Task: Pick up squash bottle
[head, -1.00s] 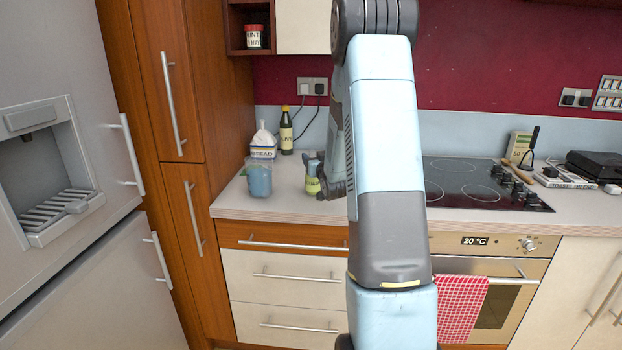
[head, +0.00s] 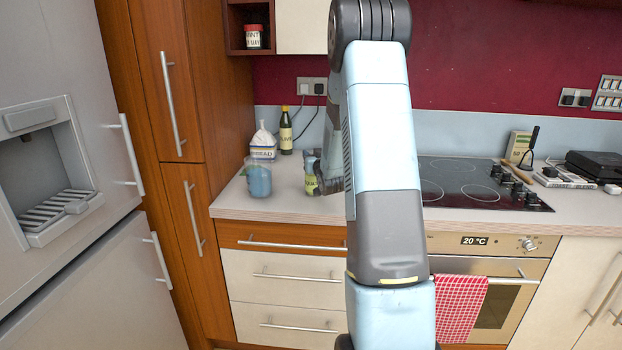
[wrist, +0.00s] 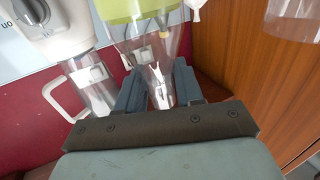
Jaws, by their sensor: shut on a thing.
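The squash bottle (head: 311,187), small with a yellow-green part, is on or just above the worktop, close to my arm in the head view. In the wrist view the bottle (wrist: 135,10) shows a lime-green band and a clear tapering part. My gripper (wrist: 158,88) is shut on that clear part, one finger on each side. In the head view my gripper (head: 314,166) is small and partly covered by my arm. I cannot tell whether the bottle's base touches the worktop.
A blue jug (head: 259,181) stands just left of the bottle. Behind are a bread bag (head: 263,145) and a dark olive-oil bottle (head: 286,131). The hob (head: 460,183) is to the right. A tall wooden cabinet (head: 226,115) bounds the left side.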

